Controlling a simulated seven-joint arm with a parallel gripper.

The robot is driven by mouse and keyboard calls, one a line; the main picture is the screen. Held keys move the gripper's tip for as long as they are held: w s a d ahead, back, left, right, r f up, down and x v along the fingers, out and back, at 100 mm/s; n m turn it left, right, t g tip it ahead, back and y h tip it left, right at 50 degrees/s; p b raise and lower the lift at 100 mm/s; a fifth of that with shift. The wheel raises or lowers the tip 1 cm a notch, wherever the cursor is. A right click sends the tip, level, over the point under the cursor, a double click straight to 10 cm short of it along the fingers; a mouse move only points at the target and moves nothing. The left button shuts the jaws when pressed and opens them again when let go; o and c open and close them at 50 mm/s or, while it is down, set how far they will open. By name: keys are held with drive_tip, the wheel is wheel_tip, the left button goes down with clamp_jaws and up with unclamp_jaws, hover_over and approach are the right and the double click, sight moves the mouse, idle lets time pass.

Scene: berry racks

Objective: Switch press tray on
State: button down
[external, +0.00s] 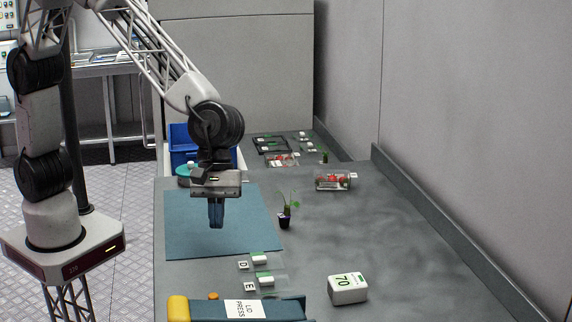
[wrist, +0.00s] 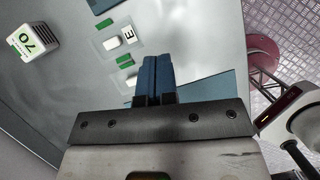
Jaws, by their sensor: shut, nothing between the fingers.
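The press tray (external: 283,309) is a teal bar at the near edge in the external view, with a white label reading "LO PRESS" and a yellow end (external: 178,308). A small orange knob (external: 213,296) sits just behind it. A blue-teal edge (wrist: 103,5), likely the same tray, shows at the top of the wrist view. My gripper (external: 216,226) points down above the blue mat, behind and apart from the press tray. Its blue fingers (wrist: 157,62) are together and empty. The tray's near side is cut off by the frame.
Plates lettered D (external: 243,265) and E (external: 249,286), with white blocks, lie between mat (external: 185,235) and tray. A white block marked 70 (external: 347,289) stands right. A potted plant (external: 285,218) is beside the mat; a berry box (external: 333,182) and blue bin (external: 181,135) are farther back.

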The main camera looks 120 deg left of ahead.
drive_tip(key=shift+f, duration=0.15)
drive_tip(key=x, duration=0.9)
drive_tip(key=shift+f, duration=0.1)
drive_tip(key=shift+w+d+f, duration=0.15)
drive_tip(key=shift+w+d, duration=0.1)
drive_tip(key=shift+d, duration=0.15)
drive_tip(key=shift+w+d+f, duration=0.15)
drive_tip(key=shift+w+d, duration=0.1)
drive_tip(key=shift+d, duration=0.2)
drive_tip(key=shift+w+d, duration=0.3)
drive_tip(key=shift+d, duration=0.2)
drive_tip(key=shift+w+d, duration=0.35)
drive_tip(key=shift+d, duration=0.15)
